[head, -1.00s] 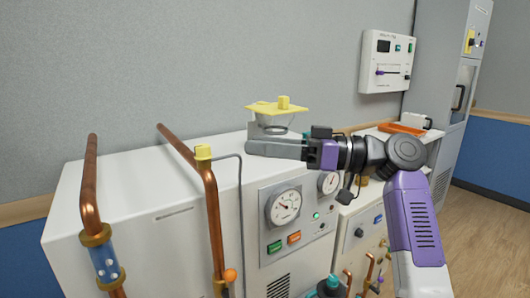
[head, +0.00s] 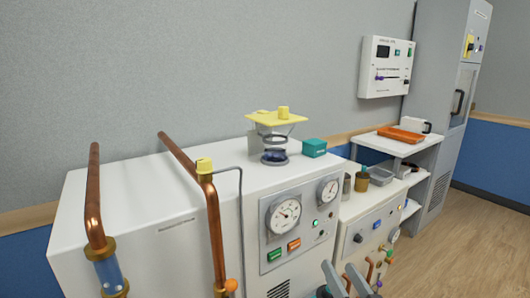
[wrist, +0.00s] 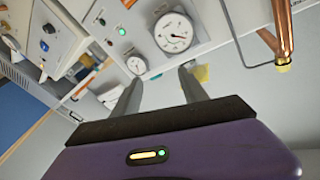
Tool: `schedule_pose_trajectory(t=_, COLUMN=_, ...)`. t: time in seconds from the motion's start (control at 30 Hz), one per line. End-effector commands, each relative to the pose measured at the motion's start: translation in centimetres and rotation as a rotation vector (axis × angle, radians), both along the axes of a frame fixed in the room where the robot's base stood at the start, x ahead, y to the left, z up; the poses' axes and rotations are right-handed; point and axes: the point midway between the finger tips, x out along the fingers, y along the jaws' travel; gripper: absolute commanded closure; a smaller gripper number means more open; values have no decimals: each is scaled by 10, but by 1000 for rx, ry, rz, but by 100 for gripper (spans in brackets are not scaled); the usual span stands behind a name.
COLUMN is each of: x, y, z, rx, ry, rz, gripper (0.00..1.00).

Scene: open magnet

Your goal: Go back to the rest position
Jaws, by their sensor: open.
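My gripper (wrist: 158,95) shows in the wrist view with its two grey fingers apart and nothing between them. It faces the white cabinet front with its round gauges (wrist: 173,33). In the head view the arm no longer stands over the cabinet; only grey parts at the bottom edge, perhaps the gripper's fingers, show there. The yellow-topped stand (head: 275,118) is on the white cabinet (head: 150,190), with a dark blue piece (head: 274,155) under its ring. A teal box (head: 314,148) stands just right of it.
Copper pipes (head: 212,230) rise at the cabinet's front left. To the right are a lower unit with small containers (head: 381,175), a shelf with an orange tray (head: 400,135), a wall panel (head: 387,66) and a tall grey cabinet (head: 445,100). The floor (head: 465,235) at right is clear.

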Motion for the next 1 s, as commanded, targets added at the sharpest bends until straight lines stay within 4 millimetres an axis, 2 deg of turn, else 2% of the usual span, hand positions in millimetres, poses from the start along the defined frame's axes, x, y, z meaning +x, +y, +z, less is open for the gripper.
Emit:
schedule_pose_trajectory(t=0.03, x=-22, y=-7, z=-9, rx=-12, ry=4, rz=-36, gripper=49)
schedule_pose_trajectory(t=0.1, x=-49, y=-16, z=-17, rx=-31, ry=-3, rz=-84, gripper=49)
schedule_pose_trajectory(t=0.33, x=-141, y=-36, z=-27, rx=-116, ry=-24, rz=-196, gripper=49)
schedule_pose_trajectory(t=0.7, x=-283, y=-41, z=-9, rx=-283, ry=-8, rz=-246, gripper=49)
schedule_pose_trajectory(t=0.87, x=-337, y=-38, z=1, rx=-356, ry=46, rz=-228, gripper=49)
schedule_pose_trajectory(t=1.0, x=-379, y=-35, z=0, rx=-405, ry=136, rz=-198, gripper=49)
